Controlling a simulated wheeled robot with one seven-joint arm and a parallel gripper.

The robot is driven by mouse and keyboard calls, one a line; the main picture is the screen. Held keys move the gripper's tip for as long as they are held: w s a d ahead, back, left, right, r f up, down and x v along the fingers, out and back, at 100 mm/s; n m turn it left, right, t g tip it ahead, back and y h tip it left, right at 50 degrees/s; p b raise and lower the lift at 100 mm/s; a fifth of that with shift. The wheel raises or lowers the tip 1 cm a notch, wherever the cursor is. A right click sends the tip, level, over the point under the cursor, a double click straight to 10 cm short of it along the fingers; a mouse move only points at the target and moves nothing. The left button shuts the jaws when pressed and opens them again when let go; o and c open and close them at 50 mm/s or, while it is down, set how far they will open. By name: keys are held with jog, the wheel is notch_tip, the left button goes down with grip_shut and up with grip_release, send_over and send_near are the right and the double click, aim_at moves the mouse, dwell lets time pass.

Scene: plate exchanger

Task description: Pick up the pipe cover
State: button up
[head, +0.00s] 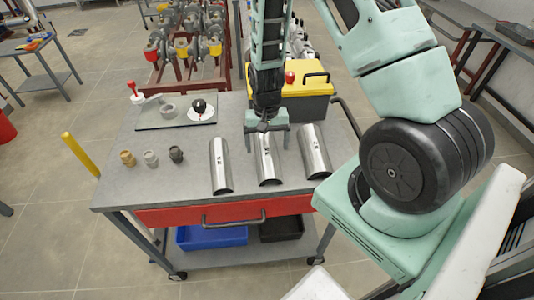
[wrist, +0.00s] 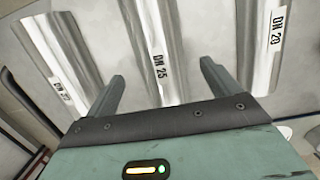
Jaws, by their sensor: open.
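Three silvery half-round pipe covers lie side by side on the grey cart top: a left one (head: 220,168), a middle one (head: 267,168) and a right one (head: 315,152). My gripper (head: 267,146) is open and empty, pointing down over the far part of the middle cover. In the wrist view its two fingers (wrist: 162,74) stand apart on either side of the middle cover, marked DN 25 (wrist: 155,35). The cover on the right there reads DN 20 (wrist: 277,30); the label on the left one (wrist: 55,70) is hard to read. Finger contact cannot be told.
A yellow-lidded toolbox (head: 305,84) stands behind my gripper at the cart's back right. A tray (head: 180,112) with a black-knobbed part lies at the back left. A red drawer (head: 225,209) sits below the top.

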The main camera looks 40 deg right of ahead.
aim_at(267, 151)
jog(key=shift+s+a+f+p, duration=0.1)
jog(key=shift+f+p, duration=0.1)
jog(key=shift+f, duration=0.7)
jog(key=shift+s+a+f+p, duration=0.1)
jog(key=shift+f+p, duration=0.1)
jog(key=shift+f, duration=0.65)
jog(key=c, duration=1.1)
jog(key=shift+r, duration=0.2)
notch_tip(267, 151, up, 10)
jog(key=shift+f+b, duration=0.15)
jog(key=shift+b, duration=0.8)
